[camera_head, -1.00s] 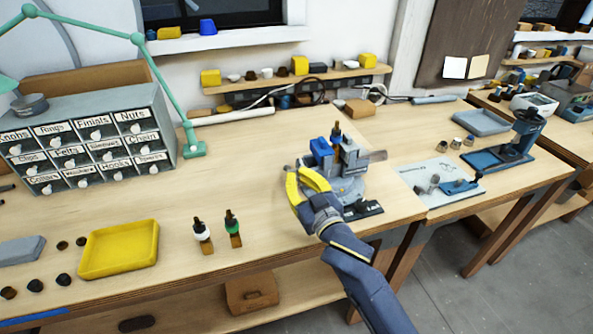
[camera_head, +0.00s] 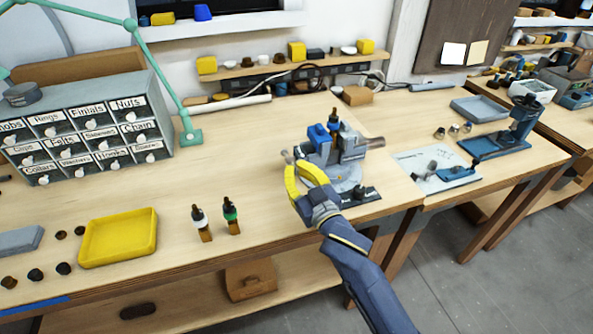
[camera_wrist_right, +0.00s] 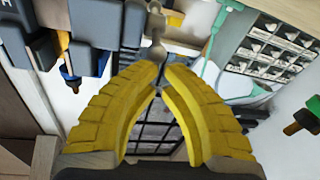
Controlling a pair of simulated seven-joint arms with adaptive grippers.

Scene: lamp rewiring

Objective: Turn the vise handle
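The grey vise (camera_head: 350,150) with blue parts stands near the front right of the main bench. Its handle (camera_head: 287,156), a thin metal bar with a rounded end, shows at the vise's left side. My right gripper (camera_head: 297,166) has yellow fingers that meet closely at this handle. In the right wrist view the fingertips (camera_wrist_right: 161,72) nearly touch, with the handle's ball and bar (camera_wrist_right: 155,52) right at the tips. The exact contact is partly hidden by the fingers. My left gripper is in neither current view.
A small dark-topped piece (camera_head: 335,117) stands upright at the vise. Two similar pieces, one white-banded (camera_head: 201,222) and one green-banded (camera_head: 231,215), stand left of my right gripper. A yellow tray (camera_head: 118,238) and a drawer cabinet (camera_head: 85,130) are farther left. The bench middle is clear.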

